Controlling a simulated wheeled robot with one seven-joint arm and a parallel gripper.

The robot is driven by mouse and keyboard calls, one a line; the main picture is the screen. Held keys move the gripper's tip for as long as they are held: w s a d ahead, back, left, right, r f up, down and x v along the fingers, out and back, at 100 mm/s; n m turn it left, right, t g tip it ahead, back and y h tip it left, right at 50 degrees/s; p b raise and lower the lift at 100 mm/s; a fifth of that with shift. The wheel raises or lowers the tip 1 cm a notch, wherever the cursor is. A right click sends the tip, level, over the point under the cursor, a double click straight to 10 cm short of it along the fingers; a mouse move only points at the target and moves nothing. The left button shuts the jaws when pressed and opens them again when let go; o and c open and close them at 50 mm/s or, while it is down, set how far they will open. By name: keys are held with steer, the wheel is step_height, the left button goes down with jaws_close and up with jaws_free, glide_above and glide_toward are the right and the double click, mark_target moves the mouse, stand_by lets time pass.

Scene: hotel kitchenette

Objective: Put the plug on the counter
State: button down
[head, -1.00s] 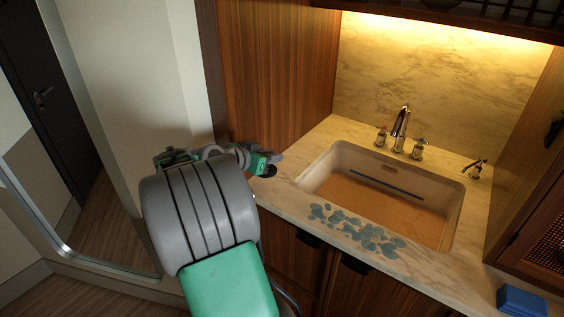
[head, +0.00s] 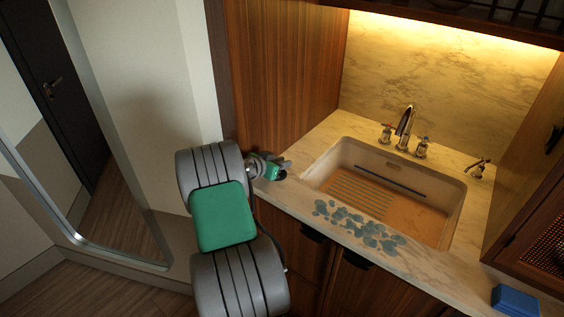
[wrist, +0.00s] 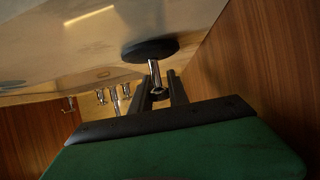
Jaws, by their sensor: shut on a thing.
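The plug shows in the wrist view as a dark round disc (wrist: 150,49) with a shiny metal stem. My gripper (wrist: 160,84) is shut on the stem, with one dark finger on each side. The disc is close to the pale marble counter (wrist: 70,45); I cannot tell whether they touch. In the head view my gripper (head: 283,170) is over the left end of the counter (head: 330,134), beside the wooden side panel. I cannot make out the plug in the head view.
The sink (head: 345,157) is set into the counter right of my gripper, with a faucet (head: 404,125) behind it. Blue-grey patches (head: 362,224) lie along the front rim. A blue block (head: 516,299) sits at the front right. A wooden panel (head: 290,80) stands behind my gripper.

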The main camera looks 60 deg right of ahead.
steer(key=shift+f, duration=0.2)
steer(key=c, duration=1.3)
jaws_free()
steer(key=shift+o, duration=0.2)
steer(key=shift+r, duration=0.2)
steer(key=shift+w+a+r, duration=0.1)
steer(key=shift+a+r, duration=0.05)
steer(key=shift+a, duration=0.05)
steer(key=b+v, duration=0.2)
steer(key=v, duration=0.9)
steer(key=shift+a+r, duration=0.1)
steer(key=shift+a, duration=0.2)
